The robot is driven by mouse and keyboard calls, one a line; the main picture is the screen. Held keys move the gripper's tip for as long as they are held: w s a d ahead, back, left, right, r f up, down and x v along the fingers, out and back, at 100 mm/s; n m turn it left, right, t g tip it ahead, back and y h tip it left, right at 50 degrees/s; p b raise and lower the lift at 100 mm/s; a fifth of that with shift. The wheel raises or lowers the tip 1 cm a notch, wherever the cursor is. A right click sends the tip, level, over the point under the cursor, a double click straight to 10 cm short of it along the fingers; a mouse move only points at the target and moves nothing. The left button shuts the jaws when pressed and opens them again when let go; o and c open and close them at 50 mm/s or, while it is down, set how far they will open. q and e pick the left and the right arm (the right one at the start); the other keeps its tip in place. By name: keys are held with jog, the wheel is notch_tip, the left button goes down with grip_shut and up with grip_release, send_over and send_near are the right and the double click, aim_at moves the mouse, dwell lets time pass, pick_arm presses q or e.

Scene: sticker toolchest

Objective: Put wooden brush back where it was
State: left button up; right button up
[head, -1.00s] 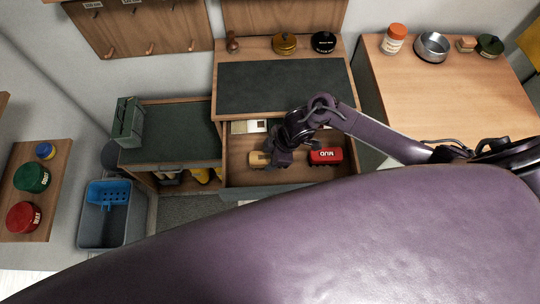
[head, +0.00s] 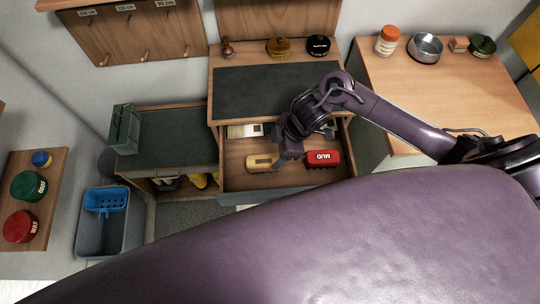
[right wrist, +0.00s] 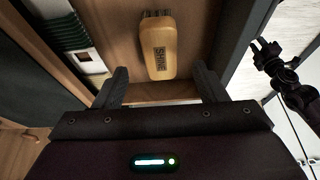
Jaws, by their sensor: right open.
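The wooden brush (head: 262,163), a light tan block, lies in the open drawer (head: 240,182). In the right wrist view the brush (right wrist: 158,48) is marked SHINE, with dark bristle ends at its far end. My right gripper (head: 287,161) hangs over the drawer just right of the brush. In the right wrist view its two fingers (right wrist: 162,84) are spread apart with nothing between them, and the brush lies beyond their tips. A red brush marked MUD (head: 322,160) lies to the right in the same drawer.
A pale stack of cards or cloths (head: 246,130) lies at the drawer's back left. Tins (head: 278,46) stand on the dark-topped cabinet (head: 262,90) above. A wooden table (head: 440,95) with a jar and bowl is at right. A grey bin (head: 107,235) stands at left.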

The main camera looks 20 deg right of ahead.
jog(key=shift+v, duration=2.1)
